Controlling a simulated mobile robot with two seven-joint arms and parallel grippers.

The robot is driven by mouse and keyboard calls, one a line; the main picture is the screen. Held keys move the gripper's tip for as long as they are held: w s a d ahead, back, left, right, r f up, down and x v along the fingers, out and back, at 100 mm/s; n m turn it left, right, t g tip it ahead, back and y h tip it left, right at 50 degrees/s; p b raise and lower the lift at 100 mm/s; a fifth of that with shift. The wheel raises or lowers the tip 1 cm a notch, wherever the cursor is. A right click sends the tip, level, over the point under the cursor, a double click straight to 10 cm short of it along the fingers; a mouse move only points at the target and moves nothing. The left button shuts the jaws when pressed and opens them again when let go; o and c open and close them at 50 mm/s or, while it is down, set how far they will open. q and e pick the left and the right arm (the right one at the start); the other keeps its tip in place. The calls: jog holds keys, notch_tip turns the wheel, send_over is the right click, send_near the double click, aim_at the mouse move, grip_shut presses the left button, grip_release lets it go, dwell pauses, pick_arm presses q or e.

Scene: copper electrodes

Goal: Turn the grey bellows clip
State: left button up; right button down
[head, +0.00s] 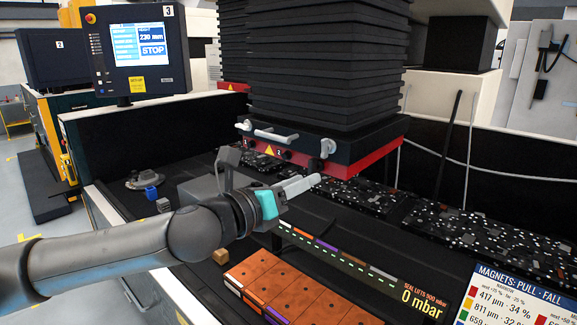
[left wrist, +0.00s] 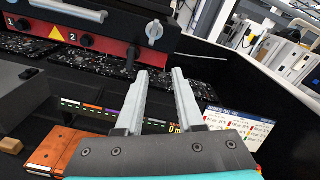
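A grey bellows clip (head: 327,147) sits at the front right corner of the black frame under the black bellows (head: 315,60). In the left wrist view the clip (left wrist: 154,31) is a small round grey piece with a tab, ahead of the fingers. A similar grey clip (head: 245,125) shows at the left end of the frame. My left gripper (head: 314,180) is open and empty, below and in front of the right clip, apart from it. Its two grey fingers (left wrist: 160,72) stand apart in the left wrist view. My right gripper is not in view.
A pale grey handle (head: 276,135) juts from the frame, above a red strip (head: 360,162) with dark knobs. A dark speckled bed (head: 470,232) lies below. Copper plates (head: 290,290) lie in front. A control screen (head: 139,45) stands back left.

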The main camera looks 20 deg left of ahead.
aim_at(321, 150)
pick_arm(q)
jog(key=shift+w+d+r+m+p, duration=0.15)
jog(key=shift+w+r+m, duration=0.35)
jog(key=shift+w, duration=0.75)
jog(key=shift+w+r+m+p, duration=0.2)
jog(key=shift+w+r+m, duration=0.3)
jog(key=shift+w, duration=0.7)
jog(key=shift+w+d+r+m+p, duration=0.15)
jog(key=shift+w+r+m, duration=0.3)
jog(key=shift+w, duration=0.8)
jog(key=shift+w+r, duration=0.1)
jog(key=shift+w, duration=0.2)
grip_shut()
